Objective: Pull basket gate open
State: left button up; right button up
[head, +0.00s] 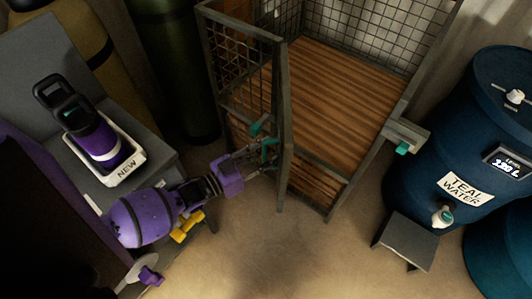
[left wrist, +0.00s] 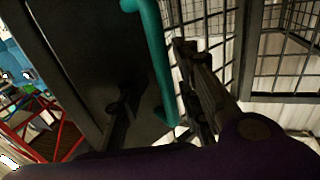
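The basket (head: 345,90) is a tall cage with a grey frame, mesh walls and a wooden slat floor. A mesh panel with a grey frame, the gate (head: 240,35), stands on its left side. I cannot tell how far the gate is swung. A teal handle (head: 268,150) is on it. My left gripper (head: 264,158) is at this handle. In the left wrist view, the teal handle (left wrist: 154,55) runs between the two fingers of my left gripper (left wrist: 160,105), which look apart. The right finger is close to the handle; contact is unclear. My right gripper is not in view.
A dark blue barrel (head: 430,150) labelled "TEAL WATER" stands right of the basket, with a grey step (head: 408,240) before it. A white tray (head: 128,172) marked "NEW" holds a purple container (head: 98,140) at left. The floor (head: 270,255) in front is clear.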

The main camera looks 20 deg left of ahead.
pick_arm(q)
jog(key=shift+w+a, duration=0.1)
jog(key=shift+s+a, duration=0.2)
jog(key=shift+s, duration=0.05)
jog(key=v, duration=1.1)
jog(key=shift+s, duration=0.2)
jog(key=shift+c, duration=0.4)
